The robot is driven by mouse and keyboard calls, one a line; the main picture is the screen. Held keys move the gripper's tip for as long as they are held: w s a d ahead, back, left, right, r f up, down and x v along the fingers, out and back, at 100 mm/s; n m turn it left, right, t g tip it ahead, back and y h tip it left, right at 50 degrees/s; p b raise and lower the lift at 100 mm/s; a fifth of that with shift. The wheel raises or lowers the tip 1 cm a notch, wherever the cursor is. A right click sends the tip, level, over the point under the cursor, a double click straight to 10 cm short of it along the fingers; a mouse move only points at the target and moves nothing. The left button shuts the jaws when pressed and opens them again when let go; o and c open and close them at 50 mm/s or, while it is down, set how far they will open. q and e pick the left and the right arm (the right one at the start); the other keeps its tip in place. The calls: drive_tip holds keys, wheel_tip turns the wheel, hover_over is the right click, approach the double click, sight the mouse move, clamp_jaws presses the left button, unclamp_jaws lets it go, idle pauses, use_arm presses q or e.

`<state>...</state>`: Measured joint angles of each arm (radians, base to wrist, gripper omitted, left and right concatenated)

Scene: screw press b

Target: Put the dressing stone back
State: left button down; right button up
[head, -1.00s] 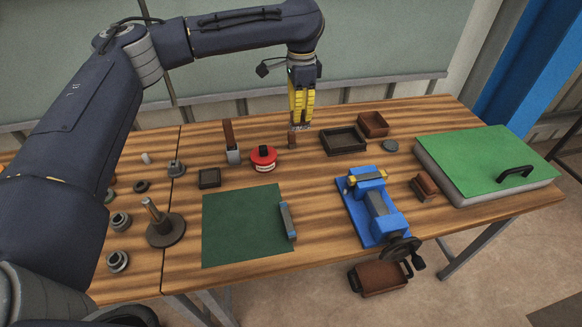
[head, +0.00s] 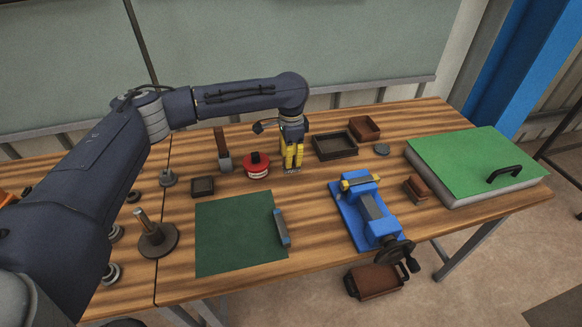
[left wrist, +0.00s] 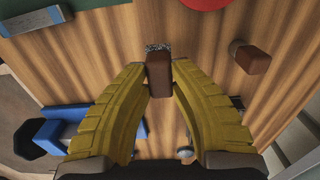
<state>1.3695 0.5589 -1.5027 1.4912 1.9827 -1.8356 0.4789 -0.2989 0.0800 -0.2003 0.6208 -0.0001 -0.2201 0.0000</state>
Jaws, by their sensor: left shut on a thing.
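My left gripper (head: 292,167) is low over the wooden table, just right of the red tin (head: 257,167). In the left wrist view its yellow fingers (left wrist: 160,82) are shut on a small brown block (left wrist: 159,75), which I take for the dressing stone. A grey speckled patch (left wrist: 158,47) shows at the block's far end. In the head view the fingers hide most of the block; a speckled bit (head: 292,171) shows at the tips. I cannot tell whether it touches the table. My right gripper is not in view.
A brown-handled tool (head: 222,148) stands left of the tin. A dark tray (head: 335,146) and a brown box (head: 364,128) lie right of the gripper. The green mat (head: 235,235), blue-grey bar (head: 282,228) and blue vise (head: 368,212) are nearer. Bare wood lies between mat and vise.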

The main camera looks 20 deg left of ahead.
use_arm(q)
drive_tip(key=shift+f, duration=2)
drive_tip(key=shift+f, duration=0.1)
drive_tip(key=c, duration=1.3)
unclamp_jaws()
wheel_tip(320, 180, up, 12)
drive_tip(key=shift+r, duration=0.1)
